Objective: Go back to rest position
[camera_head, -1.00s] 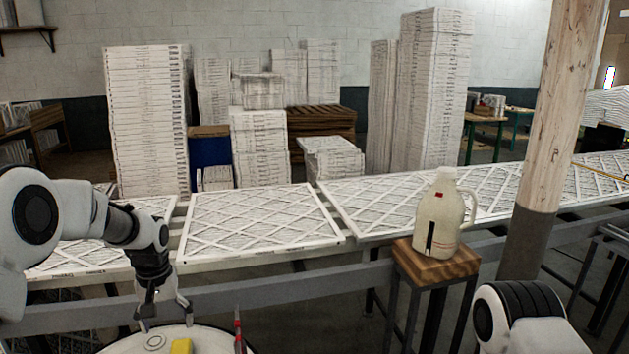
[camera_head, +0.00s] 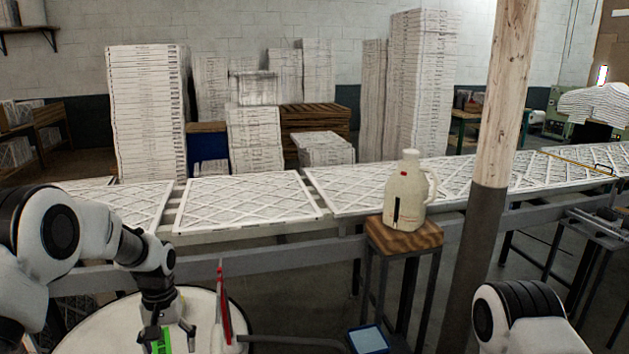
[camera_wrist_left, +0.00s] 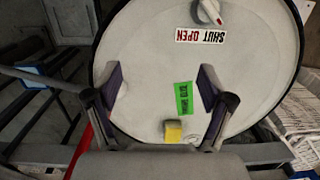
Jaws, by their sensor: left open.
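My left gripper (camera_head: 166,338) is open and empty in the head view, low at the left over a round white drum top (camera_head: 95,335). In the left wrist view its two fingers (camera_wrist_left: 160,88) are spread wide above the same drum top (camera_wrist_left: 150,50). A green label (camera_wrist_left: 183,98) and a small yellow block (camera_wrist_left: 173,131) show between and below the fingers. My right arm shows only as a white and black link at the lower right of the head view; its gripper is out of view.
A cream jug (camera_head: 408,195) stands on a wooden-topped stool (camera_head: 404,236). A wooden post (camera_head: 490,150) rises right of it. Framed filters (camera_head: 247,199) lie along a long conveyor. A red upright part (camera_head: 224,300) stands beside the left gripper. Filter stacks (camera_head: 147,120) stand behind.

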